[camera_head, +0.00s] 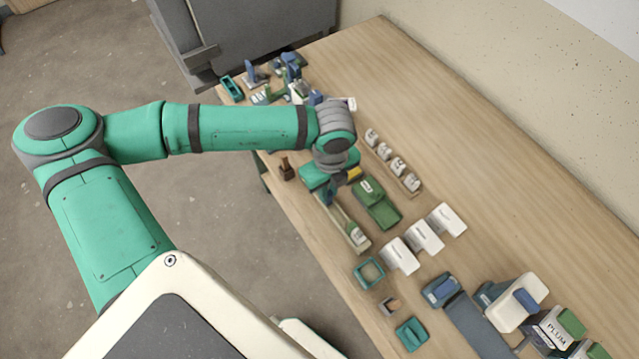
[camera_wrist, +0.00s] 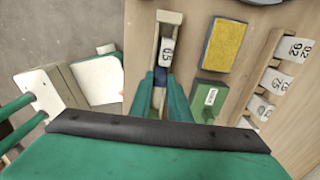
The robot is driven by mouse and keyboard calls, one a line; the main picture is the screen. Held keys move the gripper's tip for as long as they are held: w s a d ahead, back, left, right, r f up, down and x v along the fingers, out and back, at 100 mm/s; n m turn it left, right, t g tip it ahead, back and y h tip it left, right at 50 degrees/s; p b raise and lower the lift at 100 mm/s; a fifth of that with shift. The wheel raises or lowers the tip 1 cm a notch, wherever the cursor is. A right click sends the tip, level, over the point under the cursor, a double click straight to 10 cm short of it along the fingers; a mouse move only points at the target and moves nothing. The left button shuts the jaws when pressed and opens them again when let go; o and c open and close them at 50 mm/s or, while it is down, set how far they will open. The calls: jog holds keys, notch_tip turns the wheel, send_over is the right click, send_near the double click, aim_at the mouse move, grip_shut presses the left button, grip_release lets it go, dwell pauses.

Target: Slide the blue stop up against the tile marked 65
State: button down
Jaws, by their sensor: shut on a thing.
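A narrow wooden channel (camera_wrist: 169,17) runs up the wrist view, and its near end shows in the head view (camera_head: 361,247). In it lies a white tile (camera_wrist: 167,49) whose mark looks like 65; the tile also shows in the head view (camera_head: 355,232). The blue stop (camera_wrist: 160,76) sits in the channel just below the tile in the wrist view. Tile and stop look very close; I cannot tell whether they touch. My gripper (camera_wrist: 160,90) is shut on the stop, one teal finger on each side.
A yellow-topped block (camera_wrist: 224,46) and a green labelled block (camera_wrist: 209,97) stand right beside the channel. A rack of white numbered tiles (camera_head: 395,165) lies beyond. White angled pieces (camera_head: 425,235) stand nearby. The table toward the wall is clear.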

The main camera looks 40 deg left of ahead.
jog(key=shift+w+a, duration=0.2)
jog(key=shift+a, duration=0.45)
jog(key=shift+w+a, duration=0.25)
jog(key=shift+a, duration=0.35)
jog(key=shift+w+a, duration=0.2)
jog(key=shift+a, duration=0.45)
jog(key=c, duration=1.7)
grip_release()
jog(key=shift+c, duration=0.2)
jog(key=shift+r, duration=0.1)
jog(key=shift+r, duration=3.45)
jog(key=shift+d, duration=0.1)
